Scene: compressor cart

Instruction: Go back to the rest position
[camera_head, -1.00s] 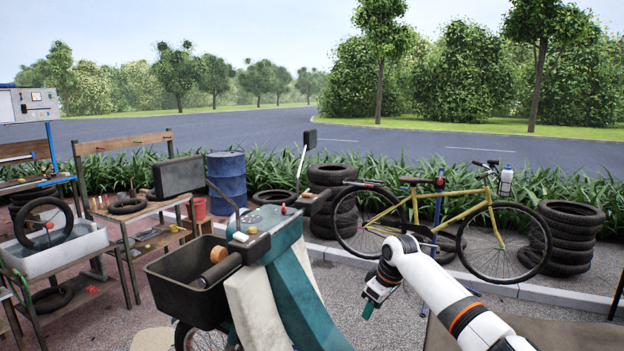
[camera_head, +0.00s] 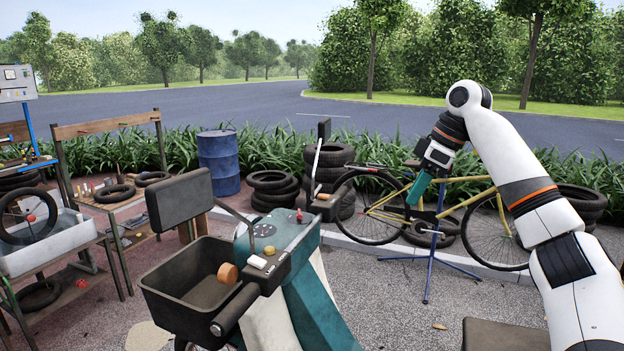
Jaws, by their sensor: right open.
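My right gripper (camera_head: 417,189) shows in the head view at the right of centre, raised, with its teal fingers pointing down and to the left. It is open, and nothing shows between its fingers. My white right arm comes in from the lower right. In the picture the gripper overlaps the yellow bicycle (camera_head: 468,181), and I cannot tell the distance between them. My left gripper is not in view.
A teal cart or scooter (camera_head: 322,310) with a black basket (camera_head: 185,308) stands close at centre. A blue stand (camera_head: 431,268) is behind it. Workbenches (camera_head: 112,204) stand at left; a blue barrel (camera_head: 219,163) and stacked tyres (camera_head: 273,190) line the planted verge. Pavement between cart and arm is open.

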